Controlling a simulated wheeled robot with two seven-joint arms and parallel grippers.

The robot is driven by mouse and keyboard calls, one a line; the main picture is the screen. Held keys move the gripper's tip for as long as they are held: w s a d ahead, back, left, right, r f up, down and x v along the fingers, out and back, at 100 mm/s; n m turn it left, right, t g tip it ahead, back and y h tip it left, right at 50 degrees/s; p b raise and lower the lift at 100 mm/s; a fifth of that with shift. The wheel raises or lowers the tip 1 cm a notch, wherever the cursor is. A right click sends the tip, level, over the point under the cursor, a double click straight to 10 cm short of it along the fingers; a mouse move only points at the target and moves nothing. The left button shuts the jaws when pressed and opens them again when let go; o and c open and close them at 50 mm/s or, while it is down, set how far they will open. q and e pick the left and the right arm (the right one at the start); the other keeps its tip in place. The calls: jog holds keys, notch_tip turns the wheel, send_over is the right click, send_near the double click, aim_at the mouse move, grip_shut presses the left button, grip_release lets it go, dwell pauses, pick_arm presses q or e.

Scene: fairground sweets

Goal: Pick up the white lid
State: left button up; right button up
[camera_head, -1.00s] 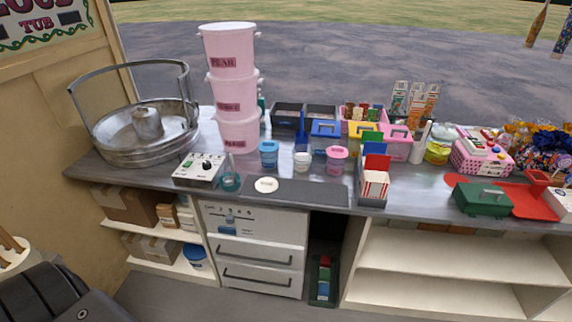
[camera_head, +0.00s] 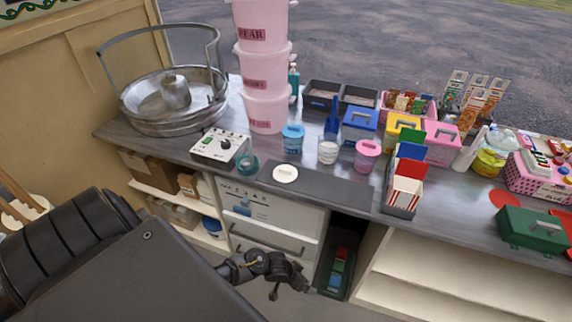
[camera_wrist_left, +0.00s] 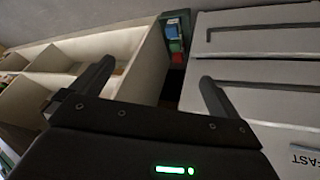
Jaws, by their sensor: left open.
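The white lid (camera_head: 285,173) is a flat round disc. It lies on the dark grey mat (camera_head: 335,187) near the counter's front edge, at the mat's left end. My left gripper (camera_head: 290,288) is low in front of the white drawers, below the counter and the lid. It is open and empty. In the left wrist view, the left gripper's two fingers (camera_wrist_left: 155,88) are spread apart, facing the drawer fronts and shelf unit; the lid is not visible there. My right gripper is not in view.
A teal cup (camera_head: 247,165) and a control box (camera_head: 221,147) stand left of the lid. A white tub (camera_head: 328,152), pink tub (camera_head: 367,156) and blue tub (camera_head: 293,138) stand behind. A striped box (camera_head: 404,193) stands at right. The mat's middle is clear.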

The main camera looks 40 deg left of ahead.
pick_arm(q)
jog(key=w+d+r+t, duration=0.1)
jog(key=w+r, duration=0.3)
jog(key=r, duration=0.3)
jog(key=w+d+r, duration=0.1)
jog(key=w+r, duration=0.4)
jog(key=r, duration=0.3)
notch_tip(320, 180, up, 23)
jog(key=n+g+y+p, duration=0.1)
jog(key=n+y, duration=0.3)
jog(key=n, duration=0.1)
send_over(285, 170)
jog(key=s+d, duration=0.1)
jog(key=s, duration=0.3)
jog(key=shift+n, duration=0.3)
jog(key=b+x, duration=0.3)
jog(key=x, duration=0.2)
jog(key=shift+d+f, duration=0.15)
jog(key=shift+f, duration=0.1)
jog(key=shift+w+f, duration=0.2)
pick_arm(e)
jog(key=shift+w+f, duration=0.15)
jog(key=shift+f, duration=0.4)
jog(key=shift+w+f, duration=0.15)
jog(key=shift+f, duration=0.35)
